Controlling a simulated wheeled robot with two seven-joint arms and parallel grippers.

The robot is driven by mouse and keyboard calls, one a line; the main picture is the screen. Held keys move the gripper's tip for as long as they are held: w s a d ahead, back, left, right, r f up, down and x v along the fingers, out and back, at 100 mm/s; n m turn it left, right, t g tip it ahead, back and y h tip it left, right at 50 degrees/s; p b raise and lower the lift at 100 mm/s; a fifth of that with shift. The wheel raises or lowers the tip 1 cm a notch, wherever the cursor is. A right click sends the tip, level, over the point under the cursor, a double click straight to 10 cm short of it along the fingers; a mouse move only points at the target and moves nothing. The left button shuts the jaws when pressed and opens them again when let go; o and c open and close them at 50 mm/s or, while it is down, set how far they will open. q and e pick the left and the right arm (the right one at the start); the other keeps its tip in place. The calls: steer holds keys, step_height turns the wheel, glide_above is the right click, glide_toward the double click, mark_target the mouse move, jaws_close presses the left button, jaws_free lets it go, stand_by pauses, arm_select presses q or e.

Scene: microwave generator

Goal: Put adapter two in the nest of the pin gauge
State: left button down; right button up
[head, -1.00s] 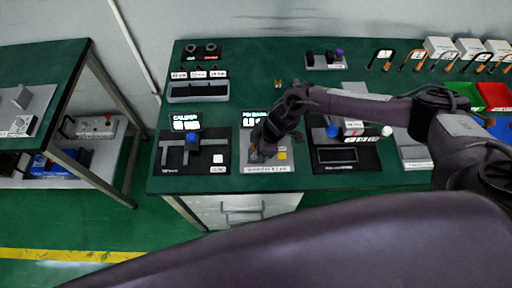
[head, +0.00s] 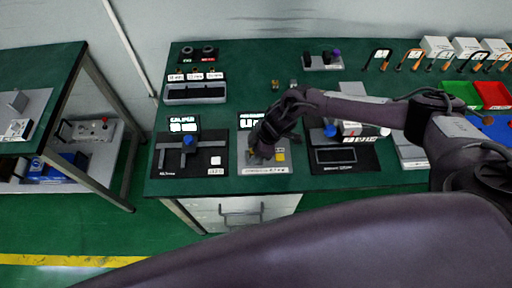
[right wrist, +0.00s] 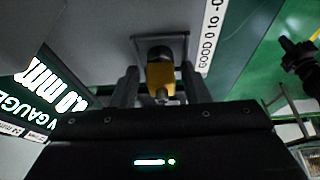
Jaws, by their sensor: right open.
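My right gripper (head: 262,156) is low over the grey pin gauge (head: 282,170) on the bench. In the right wrist view, its two dark fingers (right wrist: 158,88) stand apart, one on each side of a brass-coloured adapter (right wrist: 160,76). The adapter stands at the square grey nest (right wrist: 178,45), with a dark round end towards it. Gaps show between the adapter and both fingers. I cannot read a number on the adapter, and its seating depth is hidden.
Two small adapters (head: 276,86) (head: 293,84) stand behind the gauge. The caliper station (head: 212,160) is to its left, and a dark station with a blue knob (head: 331,130) is to its right. Red and green bins (head: 492,96) are at the far right. A lit display (right wrist: 42,84) stands close beside the gripper.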

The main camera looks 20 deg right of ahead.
steer(key=shift+s+r+p, duration=0.2)
steer(key=shift+s+p, duration=0.1)
steer(key=shift+r, duration=0.35)
steer(key=w+b+v, duration=0.1)
steer(key=b+v, duration=0.2)
steer(key=v, duration=0.8)
steer(key=shift+s+r, duration=0.3)
steer(key=shift+r, duration=0.1)
steer(key=shift+d, duration=0.1)
